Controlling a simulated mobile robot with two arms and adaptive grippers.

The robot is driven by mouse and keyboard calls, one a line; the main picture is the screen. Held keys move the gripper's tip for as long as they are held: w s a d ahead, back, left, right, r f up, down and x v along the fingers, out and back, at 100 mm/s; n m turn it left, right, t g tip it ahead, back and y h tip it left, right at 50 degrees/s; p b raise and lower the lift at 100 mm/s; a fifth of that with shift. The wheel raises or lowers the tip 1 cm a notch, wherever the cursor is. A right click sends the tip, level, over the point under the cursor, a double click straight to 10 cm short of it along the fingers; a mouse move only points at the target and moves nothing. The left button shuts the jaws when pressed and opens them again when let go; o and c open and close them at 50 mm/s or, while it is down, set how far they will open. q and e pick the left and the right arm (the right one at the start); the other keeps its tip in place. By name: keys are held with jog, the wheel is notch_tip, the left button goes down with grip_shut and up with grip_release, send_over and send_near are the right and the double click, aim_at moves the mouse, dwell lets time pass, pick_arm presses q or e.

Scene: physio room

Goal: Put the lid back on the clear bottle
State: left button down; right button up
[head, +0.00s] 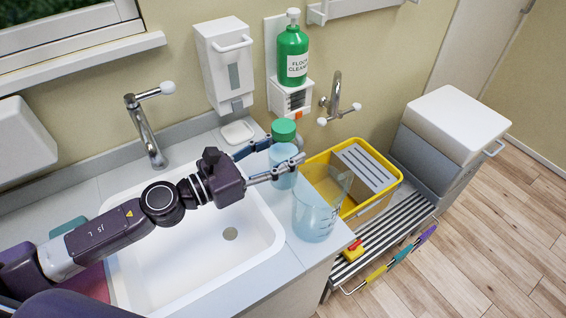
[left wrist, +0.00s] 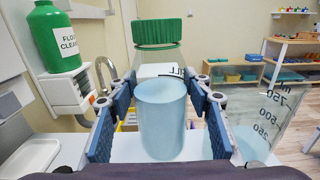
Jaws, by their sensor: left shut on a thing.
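The clear bottle (head: 282,159) holds pale blue liquid and stands upright over the counter between the sink and the yellow bucket. The green lid (head: 283,128) sits level at its top; I cannot tell whether it is tightened. In the left wrist view the bottle (left wrist: 161,115) is between the blue finger pads, with the lid (left wrist: 160,32) above its see-through shoulder. My left gripper (head: 284,161) is shut on the bottle's body. I cannot tell whether the bottle's base touches the counter. My right gripper is not in view.
A clear measuring jug (head: 316,214) stands close on the right, at the counter edge. The white sink (head: 180,262) lies below my left arm. A yellow bucket (head: 388,194) is beyond the counter. A green floor cleaner bottle (head: 292,57) is on the wall dispenser.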

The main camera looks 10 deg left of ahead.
pick_arm(q)
jog(key=shift+f+b, duration=0.65)
jog(key=shift+f, duration=1.2)
jog(key=shift+f+b, duration=0.25)
jog(key=shift+b, duration=0.05)
jog(key=c, duration=1)
grip_release()
